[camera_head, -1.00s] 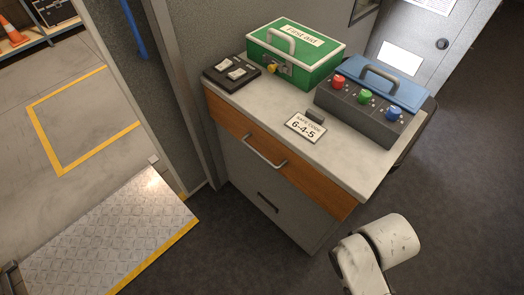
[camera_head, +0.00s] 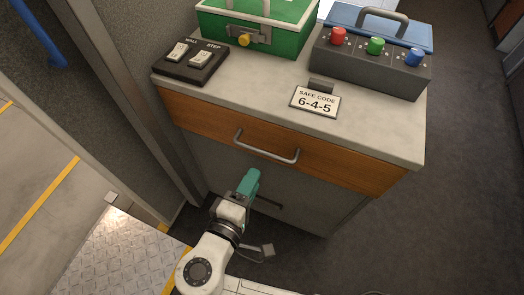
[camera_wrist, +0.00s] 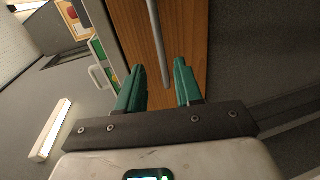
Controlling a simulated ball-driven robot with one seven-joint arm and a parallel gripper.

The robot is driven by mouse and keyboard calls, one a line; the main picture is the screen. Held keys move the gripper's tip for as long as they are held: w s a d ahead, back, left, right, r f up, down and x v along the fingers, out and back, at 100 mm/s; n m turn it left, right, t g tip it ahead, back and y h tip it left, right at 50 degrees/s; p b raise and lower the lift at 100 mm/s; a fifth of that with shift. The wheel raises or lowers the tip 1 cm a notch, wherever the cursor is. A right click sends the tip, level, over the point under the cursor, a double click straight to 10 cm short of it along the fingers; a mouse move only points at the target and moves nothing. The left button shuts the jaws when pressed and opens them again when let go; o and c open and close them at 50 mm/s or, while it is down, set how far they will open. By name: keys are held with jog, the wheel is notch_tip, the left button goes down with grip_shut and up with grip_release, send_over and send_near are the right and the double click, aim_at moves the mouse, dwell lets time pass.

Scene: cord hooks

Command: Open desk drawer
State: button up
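The desk drawer (camera_head: 330,163) has a wooden front under the pale desktop and looks closed. Its grey bar handle (camera_head: 265,150) runs across the front. My gripper (camera_head: 251,178) is just below and in front of the handle in the head view. In the wrist view, my gripper (camera_wrist: 160,82) shows two teal fingers spread apart. The handle (camera_wrist: 157,40) runs between and beyond the fingertips there, in front of the wooden drawer front (camera_wrist: 140,30). Whether the fingers stand around the handle or short of it is hard to tell; nothing is gripped.
On the desktop are a switch box (camera_head: 190,60), a green first aid box (camera_head: 270,35), a safe code card (camera_head: 315,101) and a box with coloured buttons (camera_head: 370,65). A metal ramp (camera_head: 125,255) lies at the left.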

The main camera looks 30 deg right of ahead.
aim_at(268, 152)
jog(key=x, duration=1)
jog(key=shift+d+b, duration=0.2)
jog(key=shift+b, duration=0.1)
jog(key=shift+c, duration=0.4)
grip_shut()
